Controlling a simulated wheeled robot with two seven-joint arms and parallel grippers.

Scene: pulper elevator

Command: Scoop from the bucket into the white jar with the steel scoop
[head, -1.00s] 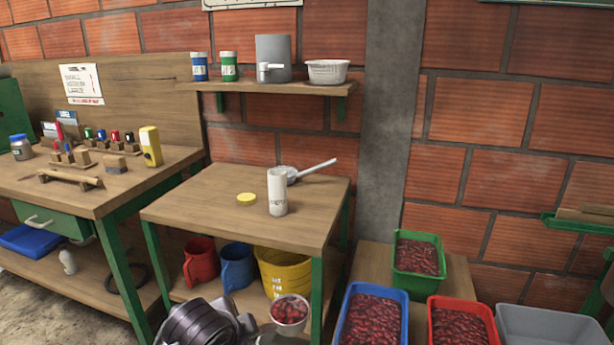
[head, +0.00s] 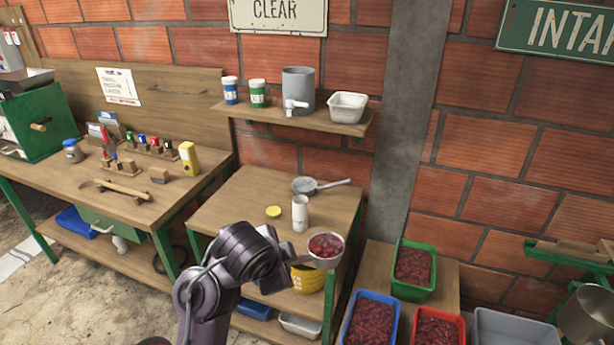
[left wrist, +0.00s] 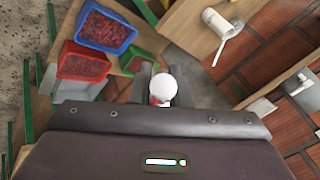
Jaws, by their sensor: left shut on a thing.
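My left gripper (left wrist: 167,90) is shut on a round steel scoop (head: 326,258) filled with red cherries (head: 325,244). I hold it, open side up, in front of the small table's right front corner in the head view. The white jar (head: 300,215) stands upright on that table, behind and left of the scoop, apart from it. The jar also shows in the left wrist view (left wrist: 217,20). A yellow lid (head: 273,212) lies left of the jar. A yellow bucket (head: 307,281) on the lower shelf is partly hidden by my arm. My right gripper is out of view.
A grey long-handled pan (head: 305,186) lies behind the jar on the table (head: 235,205). Blue (head: 347,338), red (head: 440,340) and green (head: 414,291) crates of cherries stand right. A shelf (head: 290,117) hangs above. The table's left part is clear.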

